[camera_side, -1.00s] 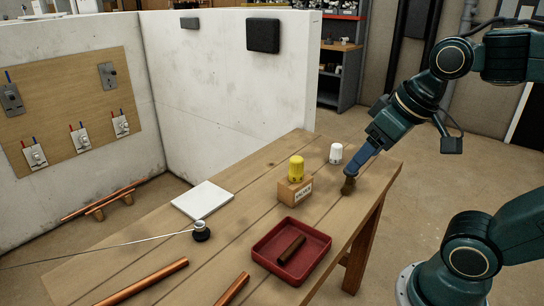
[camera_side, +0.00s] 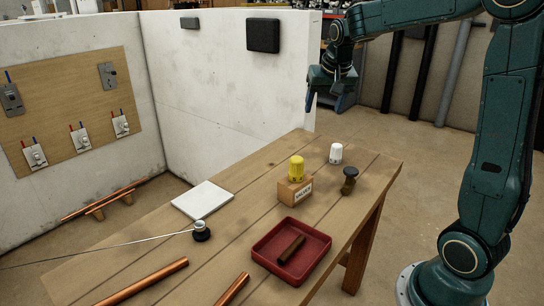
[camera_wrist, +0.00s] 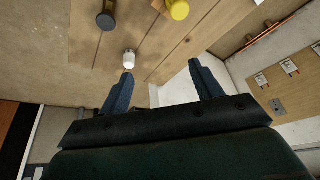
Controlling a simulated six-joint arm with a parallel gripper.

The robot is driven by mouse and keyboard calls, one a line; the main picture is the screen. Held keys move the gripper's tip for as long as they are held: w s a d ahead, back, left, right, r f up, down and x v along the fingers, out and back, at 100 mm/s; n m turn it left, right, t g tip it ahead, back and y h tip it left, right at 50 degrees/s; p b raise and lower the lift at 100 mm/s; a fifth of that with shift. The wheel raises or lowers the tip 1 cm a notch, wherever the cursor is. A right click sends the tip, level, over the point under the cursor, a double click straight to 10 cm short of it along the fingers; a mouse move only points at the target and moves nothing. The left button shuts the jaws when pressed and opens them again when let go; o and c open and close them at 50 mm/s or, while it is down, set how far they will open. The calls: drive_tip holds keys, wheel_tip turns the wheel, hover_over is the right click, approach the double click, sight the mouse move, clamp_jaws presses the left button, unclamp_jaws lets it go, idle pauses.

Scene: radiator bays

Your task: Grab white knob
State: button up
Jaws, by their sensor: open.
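The white knob (camera_side: 336,153) stands upright near the far edge of the wooden table. It also shows in the wrist view (camera_wrist: 129,59), just beyond the tip of the left finger. My gripper (camera_side: 325,100) is raised above the far end of the table, in front of the white wall, with its fingers pointing down. In the wrist view my gripper (camera_wrist: 160,80) has its two blue fingers spread wide with nothing between them. It is apart from the knob.
A dark knob with a brown base (camera_side: 349,181) stands near the white one. A yellow knob (camera_side: 296,168) sits on a wooden block (camera_side: 294,190). A red tray (camera_side: 265,254) holds a short brown piece. A white wall (camera_side: 230,90) rises behind the table.

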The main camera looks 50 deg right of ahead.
drive_tip(key=w+d+f+m+g+h, duration=0.1)
drive_tip(key=w+d+f+m, duration=0.15)
drive_tip(key=d, duration=0.35)
drive_tip(key=w+d+f+m, duration=0.1)
drive_tip(key=w+d+f, duration=0.1)
drive_tip(key=d+f, duration=0.3)
drive_tip(key=m+g, duration=0.1)
drive_tip(key=m, duration=0.2)
approach(337, 145)
drive_tip(key=shift+n, duration=0.25)
drive_tip(key=shift+x, duration=2.95)
drive_tip(key=shift+a+f, duration=0.1)
drive_tip(key=shift+x, duration=2.5)
drive_tip(key=c, duration=1.1)
drive_tip(key=shift+c, duration=0.2)
